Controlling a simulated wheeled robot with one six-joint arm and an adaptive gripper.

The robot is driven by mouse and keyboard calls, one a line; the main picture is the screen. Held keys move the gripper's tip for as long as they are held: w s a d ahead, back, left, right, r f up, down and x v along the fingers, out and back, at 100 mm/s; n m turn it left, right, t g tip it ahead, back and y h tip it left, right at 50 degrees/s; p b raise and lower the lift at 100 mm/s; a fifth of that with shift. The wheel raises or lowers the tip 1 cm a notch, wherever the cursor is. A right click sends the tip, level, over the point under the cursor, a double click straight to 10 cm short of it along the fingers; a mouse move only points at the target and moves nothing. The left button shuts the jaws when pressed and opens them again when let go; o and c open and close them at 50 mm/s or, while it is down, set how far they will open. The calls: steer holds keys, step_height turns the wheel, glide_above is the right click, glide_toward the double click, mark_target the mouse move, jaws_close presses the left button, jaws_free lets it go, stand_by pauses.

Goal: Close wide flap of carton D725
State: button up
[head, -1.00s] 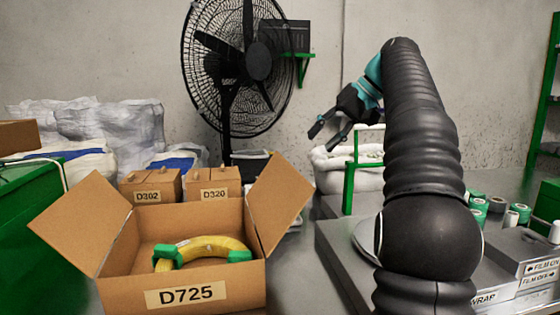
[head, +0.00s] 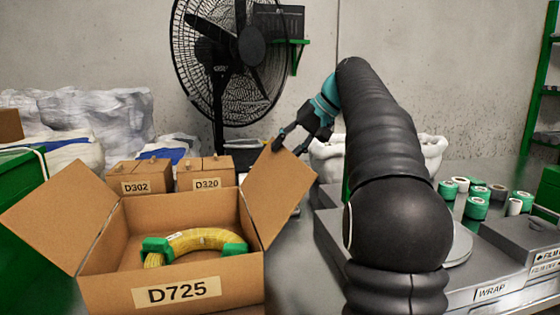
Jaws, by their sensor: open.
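Carton D725 (head: 235,288) stands open at the lower left, its label facing me. A flap on its left side (head: 58,220) and a flap on its right side (head: 280,190) both lean outward. Inside lies a yellow coil (head: 200,240) with green clips or wraps. My gripper (head: 290,143) is open and empty, at the upper edge of the right flap in the picture. I cannot tell whether it touches the flap.
Closed cartons D302 (head: 138,176) and D320 (head: 206,172) stand behind. A black fan (head: 220,60) rises behind them. On the right, a wrapping machine (head: 495,287) and several green-and-white rolls (head: 476,207) stand on the grey surface.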

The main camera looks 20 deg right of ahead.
steer(key=shift+x, duration=1.5)
steer(key=shift+r, duration=0.1)
jaws_close()
